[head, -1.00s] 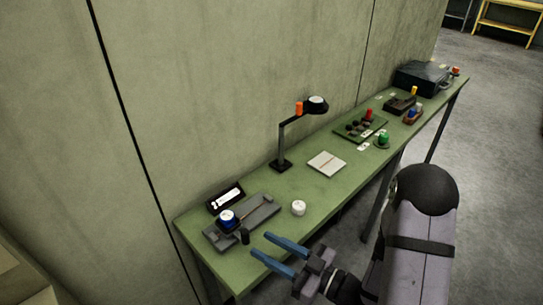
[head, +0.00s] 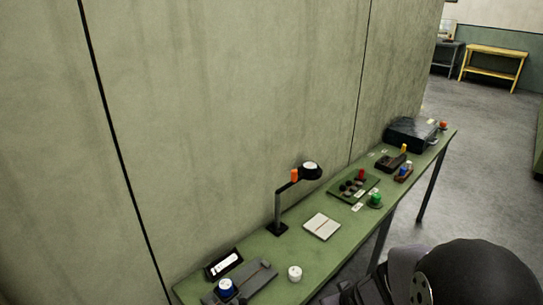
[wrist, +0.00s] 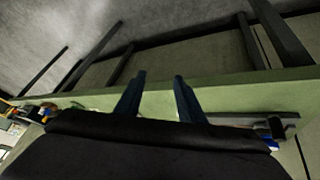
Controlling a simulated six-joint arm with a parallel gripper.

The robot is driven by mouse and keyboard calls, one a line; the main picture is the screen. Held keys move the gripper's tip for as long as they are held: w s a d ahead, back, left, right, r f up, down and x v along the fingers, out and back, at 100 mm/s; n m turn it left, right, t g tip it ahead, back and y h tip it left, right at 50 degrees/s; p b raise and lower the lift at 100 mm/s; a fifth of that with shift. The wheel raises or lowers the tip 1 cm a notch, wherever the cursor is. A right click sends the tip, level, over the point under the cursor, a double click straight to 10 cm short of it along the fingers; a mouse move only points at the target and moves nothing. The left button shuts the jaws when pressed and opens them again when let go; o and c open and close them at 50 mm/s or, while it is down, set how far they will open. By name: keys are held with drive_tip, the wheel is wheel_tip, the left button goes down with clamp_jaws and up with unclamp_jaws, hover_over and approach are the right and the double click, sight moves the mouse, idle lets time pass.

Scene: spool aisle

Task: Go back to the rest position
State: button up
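My gripper (wrist: 158,97) shows in the wrist view with its two blue fingers apart and nothing between them. In that view the green bench (wrist: 220,100) crosses behind the fingers, and dark bench legs stand beyond it. In the head view my gripper is out of sight; only a dark rounded part of my arm shows at the lower right. The green bench (head: 325,250) runs along the wall from the lower left to the upper right.
On the bench are a lamp (head: 277,212), a white spool (head: 295,273), a blue spool (head: 226,289), a notebook (head: 322,226), a green spool (head: 375,200) and a dark case (head: 411,134). A yellow table (head: 495,65) stands far back. The floor (head: 465,170) to the right is clear.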

drive_tip(key=s+a+r+m+g+p, duration=0.1)
drive_tip(key=s+r+g, duration=0.1)
drive_tip(key=s, duration=0.5)
drive_tip(key=s+a+r+m+g, duration=0.1)
drive_tip(key=s+r+m+g, duration=0.1)
drive_tip(key=s, duration=0.6)
drive_tip(key=shift+s+a+r+g+p, duration=0.3)
drive_tip(key=shift+r+g, duration=0.2)
drive_tip(key=shift+g, duration=0.6)
